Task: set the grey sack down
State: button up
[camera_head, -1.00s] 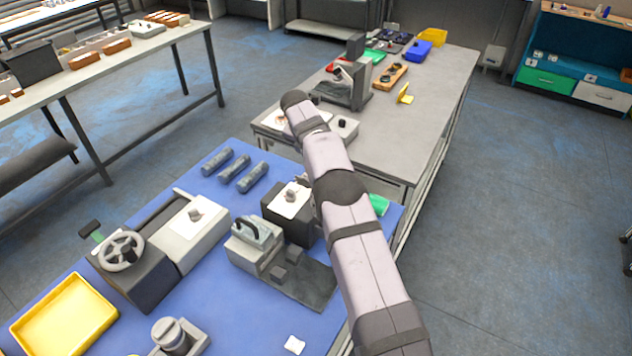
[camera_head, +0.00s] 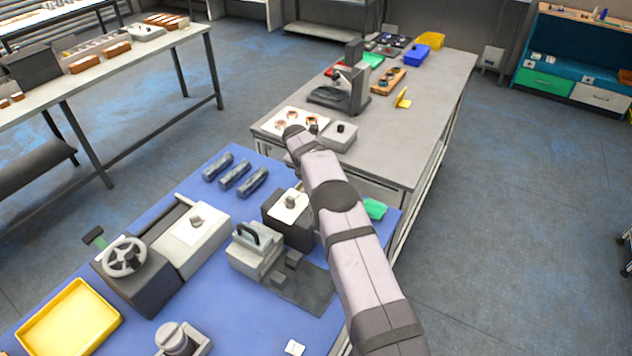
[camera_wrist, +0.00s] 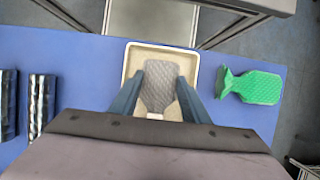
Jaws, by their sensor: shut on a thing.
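The grey sack (camera_wrist: 159,92) is between the two fingers of my gripper (camera_wrist: 158,80) in the wrist view, and the gripper is shut on it. The sack has a quilted surface and a narrower neck toward my wrist. It is over a beige tray (camera_wrist: 126,70), within the tray's outline. I cannot tell whether the sack touches the tray floor. In the head view my arm hides the gripper, the sack and the tray.
A green sack (camera_wrist: 252,86) lies on the blue mat right of the tray; it also shows in the head view (camera_head: 374,209). Dark ribbed bars (camera_wrist: 40,105) lie to the left. A dark block with a white top (camera_head: 288,218) stands beside my arm. Blue mat between bars and tray is clear.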

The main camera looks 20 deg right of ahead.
jog(key=o, duration=1.3)
jog(key=shift+f, duration=0.15)
jog(key=shift+c, duration=0.2)
jog(key=b+v, duration=0.3)
jog(key=v, duration=0.9)
